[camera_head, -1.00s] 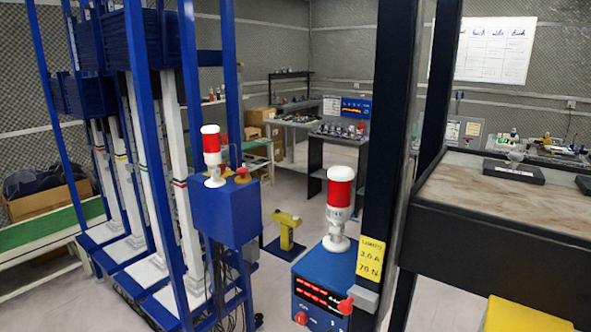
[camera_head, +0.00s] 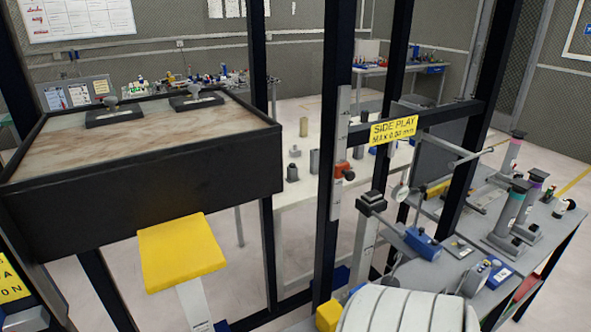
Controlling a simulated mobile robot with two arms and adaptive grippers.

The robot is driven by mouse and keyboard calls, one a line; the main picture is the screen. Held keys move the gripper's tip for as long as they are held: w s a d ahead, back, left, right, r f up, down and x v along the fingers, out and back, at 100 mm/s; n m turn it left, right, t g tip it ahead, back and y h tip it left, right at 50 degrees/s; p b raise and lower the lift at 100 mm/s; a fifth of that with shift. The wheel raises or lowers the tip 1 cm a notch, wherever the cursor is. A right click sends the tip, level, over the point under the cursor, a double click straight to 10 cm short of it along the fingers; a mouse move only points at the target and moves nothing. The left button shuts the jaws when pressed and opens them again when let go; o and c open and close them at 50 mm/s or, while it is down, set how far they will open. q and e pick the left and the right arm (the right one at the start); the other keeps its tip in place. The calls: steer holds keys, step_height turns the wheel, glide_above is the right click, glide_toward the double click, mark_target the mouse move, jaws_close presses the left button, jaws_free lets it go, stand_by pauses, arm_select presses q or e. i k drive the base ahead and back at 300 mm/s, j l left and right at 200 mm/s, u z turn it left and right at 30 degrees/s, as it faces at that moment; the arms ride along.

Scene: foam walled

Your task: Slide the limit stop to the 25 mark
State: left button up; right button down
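A small red-orange block with a dark knob (camera_head: 344,171), which looks like the limit stop, sits on a narrow light grey vertical scale strip (camera_head: 342,120). The strip is fixed to a black upright post in the middle of the view. The block is at about the middle of the strip's length. The marks and numbers on the strip are too small to read, so I cannot tell at which mark the block stands. Neither of my grippers shows in the head view.
A grey bench (camera_head: 470,225) with gauges stands to the right. A black-framed table (camera_head: 130,165) and a yellow pad (camera_head: 181,252) are left. A white ribbed round thing (camera_head: 405,310) is at the bottom.

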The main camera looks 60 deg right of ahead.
mark_target(342, 170)
steer(key=k+j+z, duration=0.15)
steer(key=z, duration=0.3)
steer(key=k+j+z, duration=0.1)
steer(key=k+z, duration=0.2)
steer(key=z, duration=0.15)
steer(key=k+z, duration=0.25)
steer(key=z, duration=0.2)
steer(key=k+l+z, duration=0.1)
steer(key=k, duration=0.4)
steer(key=k+l+z, duration=0.1)
steer(key=k+l, duration=0.15)
steer(key=k, duration=0.2)
